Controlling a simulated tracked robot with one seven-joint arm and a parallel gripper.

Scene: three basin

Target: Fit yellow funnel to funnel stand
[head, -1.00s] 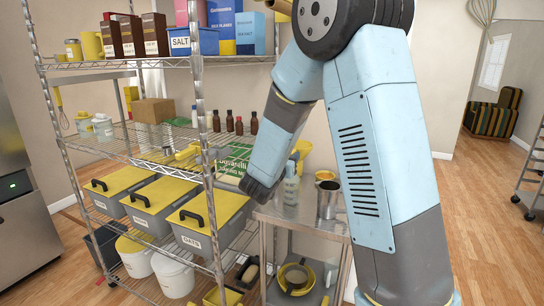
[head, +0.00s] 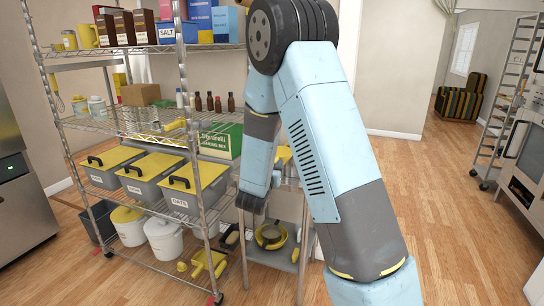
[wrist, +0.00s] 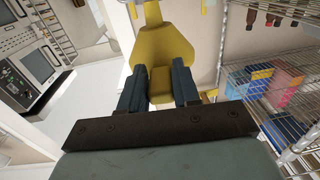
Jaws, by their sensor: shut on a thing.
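In the wrist view, my gripper (wrist: 158,88) is shut on a yellow piece, taken as the yellow funnel (wrist: 162,42). It sits between the two dark fingers and sticks out beyond them, with a broad angular body and a narrower far end. In the head view my arm crosses the middle of the picture; I cannot make out the fingers or the held piece there. I cannot identify the funnel stand in either view.
A wire shelf rack (head: 183,85) stands at the left with yellow-lidded bins (head: 195,190), a green box (head: 221,141) and brown bottles (head: 214,103). My arm hides much of a metal table (head: 302,235) beside it. Wooden floor (head: 440,220) is open at the right.

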